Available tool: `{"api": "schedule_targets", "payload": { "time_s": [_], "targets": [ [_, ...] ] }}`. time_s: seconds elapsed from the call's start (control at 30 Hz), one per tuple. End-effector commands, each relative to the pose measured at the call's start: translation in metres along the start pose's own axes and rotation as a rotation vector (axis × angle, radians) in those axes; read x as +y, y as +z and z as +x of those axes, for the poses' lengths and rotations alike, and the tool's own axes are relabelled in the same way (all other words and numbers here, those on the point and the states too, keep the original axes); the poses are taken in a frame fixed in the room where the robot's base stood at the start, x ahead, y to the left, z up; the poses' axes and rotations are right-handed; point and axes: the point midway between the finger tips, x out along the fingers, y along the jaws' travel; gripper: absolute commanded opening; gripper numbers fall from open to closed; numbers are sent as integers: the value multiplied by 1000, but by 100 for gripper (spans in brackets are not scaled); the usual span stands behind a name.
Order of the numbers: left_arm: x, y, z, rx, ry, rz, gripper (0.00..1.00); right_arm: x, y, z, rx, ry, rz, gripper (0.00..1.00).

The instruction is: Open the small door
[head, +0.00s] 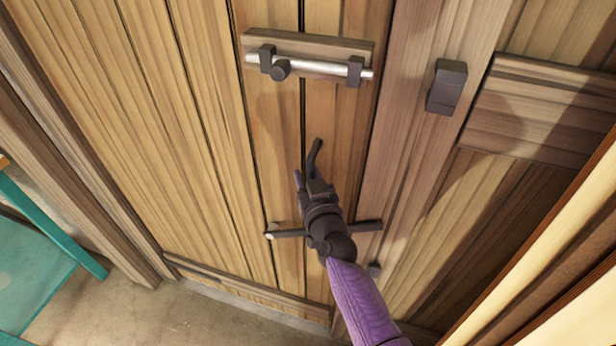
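The small door (275,130) is a narrow panel of upright wooden planks and looks shut in its frame. Near its top is a bolt (315,67), a silver rod in dark brackets with a dark knob. The rod's right end is apart from the dark catch (446,87) on the post to the right. A dark bar (288,234) lies across the door lower down, its middle hidden by my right gripper. My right gripper (308,160) is in front of the door, below the bolt, fingers apart and nothing seen between them. My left gripper is not in view.
A wooden post (410,130) stands right of the door, with a small dark piece (375,269) low beside it. A pale wooden edge (560,260) is close at lower right. A teal piece of furniture (45,240) stands at left. The floor (200,318) shows bare below.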

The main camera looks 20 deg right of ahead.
Motion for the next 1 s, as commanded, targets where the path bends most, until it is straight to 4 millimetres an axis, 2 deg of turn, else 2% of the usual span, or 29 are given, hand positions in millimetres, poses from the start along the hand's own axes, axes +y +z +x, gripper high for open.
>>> {"api": "schedule_targets", "payload": {
  "time_s": [0.03, 0.2, 1.0],
  "targets": [
    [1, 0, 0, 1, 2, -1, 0, 0, 0, 0, 0, 0, 0, 33],
    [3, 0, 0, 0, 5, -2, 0, 0, 0, 0, 0, 0, 0, 0],
    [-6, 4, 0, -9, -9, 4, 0, 0, 0, 0, 0, 0, -1, 0]
  ]
}}
